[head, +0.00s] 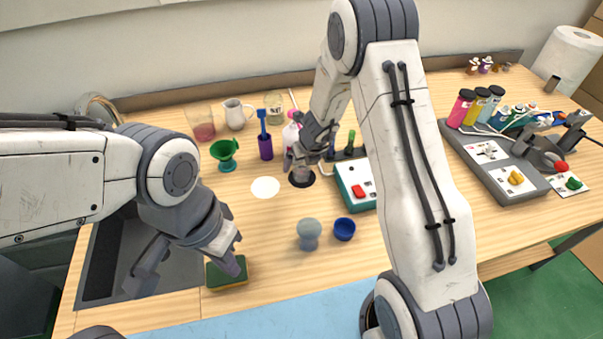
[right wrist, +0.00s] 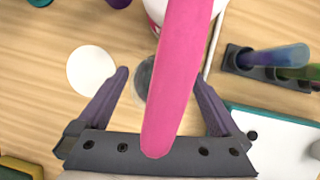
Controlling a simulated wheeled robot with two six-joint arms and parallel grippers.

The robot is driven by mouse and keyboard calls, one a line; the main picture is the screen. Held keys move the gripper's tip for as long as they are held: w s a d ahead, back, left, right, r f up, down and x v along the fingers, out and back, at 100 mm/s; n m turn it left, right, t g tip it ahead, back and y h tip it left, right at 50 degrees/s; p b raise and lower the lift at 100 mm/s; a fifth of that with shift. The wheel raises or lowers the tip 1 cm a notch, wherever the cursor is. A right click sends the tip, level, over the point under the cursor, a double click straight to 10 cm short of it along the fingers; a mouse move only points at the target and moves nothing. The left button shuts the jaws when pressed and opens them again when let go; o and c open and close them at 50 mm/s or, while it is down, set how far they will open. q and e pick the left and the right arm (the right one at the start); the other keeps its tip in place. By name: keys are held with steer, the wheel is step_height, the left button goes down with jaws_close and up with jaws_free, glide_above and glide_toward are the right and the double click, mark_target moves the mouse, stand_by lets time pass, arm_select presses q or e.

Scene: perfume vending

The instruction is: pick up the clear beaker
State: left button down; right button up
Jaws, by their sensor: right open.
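A small clear vessel, seemingly the clear beaker (head: 301,174), stands on a round black pad on the table, partly hidden by my right gripper (head: 308,162). In the right wrist view a grey round shape (right wrist: 143,76) shows between the open fingers of my right gripper (right wrist: 160,78), largely covered by a pink handle (right wrist: 175,85). I cannot tell whether the fingers touch the vessel. My left gripper (head: 192,268) is open and empty at the sink edge, one finger by a green and yellow sponge (head: 228,274).
A white disc (head: 265,187) lies left of the pad. A purple cup (head: 265,147), green funnel (head: 226,154) and glass with red contents (head: 202,124) stand behind. A teal-edged box (head: 356,185) is close on the right. A blue bowl (head: 344,229) sits nearer.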

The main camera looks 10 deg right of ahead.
steer(key=c, duration=1.3)
steer(key=shift+r, duration=0.15)
steer(key=shift+s+d+r+p, duration=0.6)
steer(key=shift+d+r+p, duration=0.45)
steer(key=shift+d+r, duration=0.75)
steer(key=shift+s+d+r+p, duration=0.65)
steer(key=shift+d+r+p, duration=0.35)
steer(key=shift+d+r, duration=0.85)
steer(key=shift+s+d+r+p, duration=0.6)
steer(key=shift+d+r+p, duration=0.45)
steer(key=shift+d+r, duration=0.75)
